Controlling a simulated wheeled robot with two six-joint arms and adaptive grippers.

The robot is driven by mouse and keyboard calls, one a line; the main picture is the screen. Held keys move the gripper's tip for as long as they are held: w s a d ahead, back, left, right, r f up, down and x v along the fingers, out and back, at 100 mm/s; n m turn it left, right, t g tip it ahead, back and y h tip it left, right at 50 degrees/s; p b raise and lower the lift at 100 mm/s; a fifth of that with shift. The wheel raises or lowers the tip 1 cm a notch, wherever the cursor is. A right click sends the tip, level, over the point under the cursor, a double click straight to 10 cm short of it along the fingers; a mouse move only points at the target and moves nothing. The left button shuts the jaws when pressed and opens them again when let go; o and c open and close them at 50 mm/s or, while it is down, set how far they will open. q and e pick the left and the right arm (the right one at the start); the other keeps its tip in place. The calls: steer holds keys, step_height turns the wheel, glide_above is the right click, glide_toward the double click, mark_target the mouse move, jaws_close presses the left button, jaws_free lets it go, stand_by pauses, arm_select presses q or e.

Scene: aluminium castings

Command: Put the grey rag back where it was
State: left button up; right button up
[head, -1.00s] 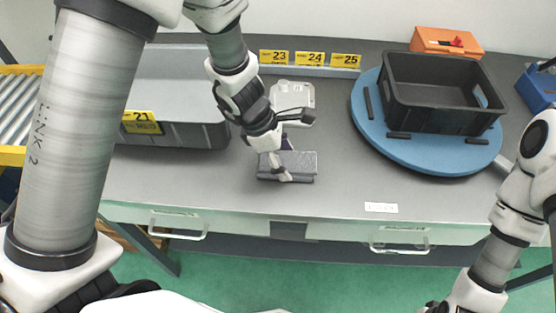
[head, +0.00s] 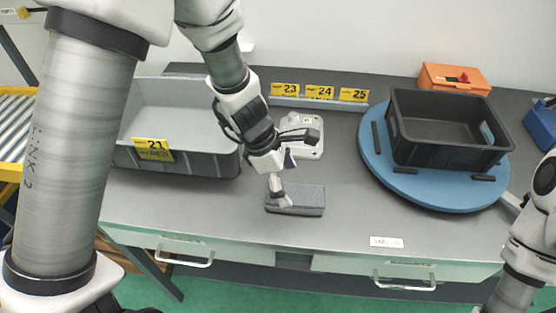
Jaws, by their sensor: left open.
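The grey rag (head: 308,200) lies as a folded, flat block on the grey bench top, near its front edge in the middle of the head view. My left gripper (head: 281,203) is open and reaches down at the rag's left part; one finger shows against it. I cannot tell whether the fingers touch the rag. The far finger is partly hidden. My right arm shows at the right edge, but its gripper is out of the frame.
A grey bin (head: 190,163) labelled 21 stands at the left. A white device (head: 308,146) sits behind my left gripper. A black crate (head: 440,156) stands on a blue turntable (head: 418,185) at the right. An orange box (head: 452,79) is behind it. Bench between rag and turntable is clear.

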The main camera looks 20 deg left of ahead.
arm_select(q)
steer(key=p+v, duration=0.2)
steer(key=v, duration=0.6)
steer(key=shift+r+p, duration=0.15)
steer(key=shift+p, duration=0.2)
